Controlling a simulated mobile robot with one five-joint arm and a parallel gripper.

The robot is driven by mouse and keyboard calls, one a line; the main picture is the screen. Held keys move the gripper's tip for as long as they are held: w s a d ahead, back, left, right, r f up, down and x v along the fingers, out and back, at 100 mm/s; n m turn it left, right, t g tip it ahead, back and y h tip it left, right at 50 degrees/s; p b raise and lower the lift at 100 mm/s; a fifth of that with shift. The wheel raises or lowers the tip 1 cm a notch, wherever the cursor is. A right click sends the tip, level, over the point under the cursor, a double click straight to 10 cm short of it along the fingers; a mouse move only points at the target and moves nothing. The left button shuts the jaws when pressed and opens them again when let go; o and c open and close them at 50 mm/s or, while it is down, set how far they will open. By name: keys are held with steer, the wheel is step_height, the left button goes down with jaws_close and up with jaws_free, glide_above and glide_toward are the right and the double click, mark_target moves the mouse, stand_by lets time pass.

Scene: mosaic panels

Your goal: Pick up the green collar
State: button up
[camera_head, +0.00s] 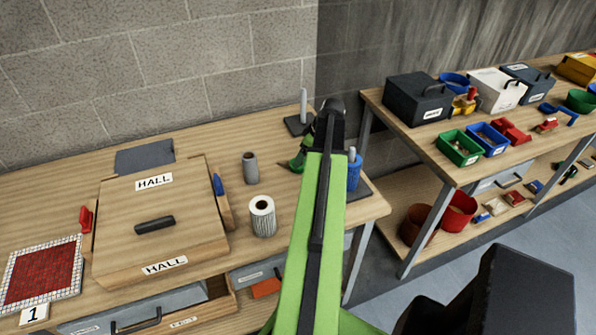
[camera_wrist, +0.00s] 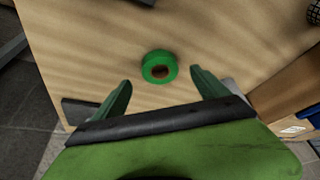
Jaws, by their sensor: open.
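The green collar (camera_wrist: 146,72) is a short ring with a dark hole, lying flat on the bare wooden bench top in the wrist view. My gripper (camera_wrist: 160,77) is open, with one green finger on each side of the collar in that picture. The fingers look apart from the collar, and nothing is between them. How far they are above the bench is hard to tell.
A grey post on a dark base (camera_head: 299,125) stands behind my arm. A blue collar (camera_head: 354,173) on a post is right of it. A grey cylinder (camera_head: 250,168), a white roll (camera_head: 262,217) and a wooden HALL box (camera_head: 190,205) stand left. A second bench (camera_head: 400,137) holds boxes.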

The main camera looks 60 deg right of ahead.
steer(key=b+x, duration=0.4)
steer(key=x, duration=0.1)
steer(key=shift+w+f+b, duration=0.1)
steer(key=shift+f+b, duration=0.05)
steer(key=shift+b, duration=0.2)
steer(key=c, duration=1.4)
